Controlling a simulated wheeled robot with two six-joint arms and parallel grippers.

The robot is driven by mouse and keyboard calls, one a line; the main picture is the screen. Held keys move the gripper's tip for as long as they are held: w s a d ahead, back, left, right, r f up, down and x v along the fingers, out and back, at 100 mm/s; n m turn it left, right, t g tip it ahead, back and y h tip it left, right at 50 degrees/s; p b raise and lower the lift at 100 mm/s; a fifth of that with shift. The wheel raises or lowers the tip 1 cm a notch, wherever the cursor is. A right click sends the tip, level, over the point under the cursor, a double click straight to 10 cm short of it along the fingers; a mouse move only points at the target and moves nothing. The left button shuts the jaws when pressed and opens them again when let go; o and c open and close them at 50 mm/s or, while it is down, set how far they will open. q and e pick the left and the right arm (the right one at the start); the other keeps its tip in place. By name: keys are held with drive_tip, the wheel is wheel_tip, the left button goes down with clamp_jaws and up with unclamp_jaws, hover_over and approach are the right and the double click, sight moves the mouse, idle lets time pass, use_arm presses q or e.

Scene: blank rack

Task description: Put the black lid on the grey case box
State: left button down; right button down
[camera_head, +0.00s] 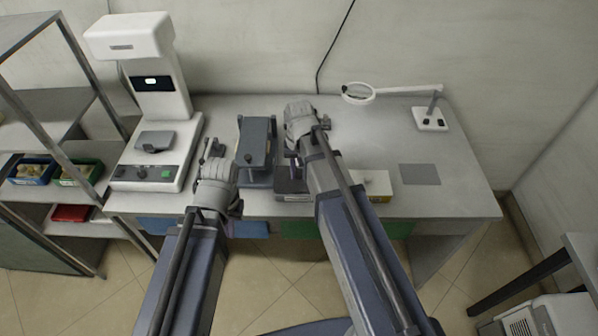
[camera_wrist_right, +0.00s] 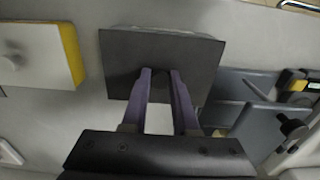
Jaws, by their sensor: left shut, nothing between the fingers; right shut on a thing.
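My right gripper (camera_head: 292,158) is shut on the black lid (camera_head: 290,184), just right of the grey fixture and near the table's front. In the right wrist view, the fingers (camera_wrist_right: 160,74) are closed at the middle of the lid (camera_wrist_right: 190,55), a flat dark rectangular plate. The grey case box cannot be made out for certain; a lighter strip shows below the lid in the head view, and the lid hides most of what is under it. My left gripper (camera_head: 213,150) is shut and empty, left of the grey fixture.
A grey fixture (camera_head: 257,135) stands between my grippers; it also shows in the right wrist view (camera_wrist_right: 255,125). A white machine (camera_head: 160,110) is at the left. A white and yellow box (camera_head: 377,184), grey mat (camera_head: 420,174) and magnifier (camera_head: 358,93) are at the right.

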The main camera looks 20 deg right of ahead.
sight(299, 174)
drive_tip(key=shift+f+b, duration=0.7)
drive_tip(key=shift+f, duration=0.1)
drive_tip(key=c, duration=0.6)
unclamp_jaws()
drive_tip(key=shift+r, duration=0.1)
wheel_tip(299, 174, up, 8)
drive_tip(key=p, duration=0.8)
drive_tip(key=s+a+n+h, duration=0.1)
drive_tip(key=s+a+n, duration=0.6)
drive_tip(key=s+a, duration=0.3)
drive_tip(key=s, duration=0.4)
drive_tip(key=shift+s+a, duration=0.15)
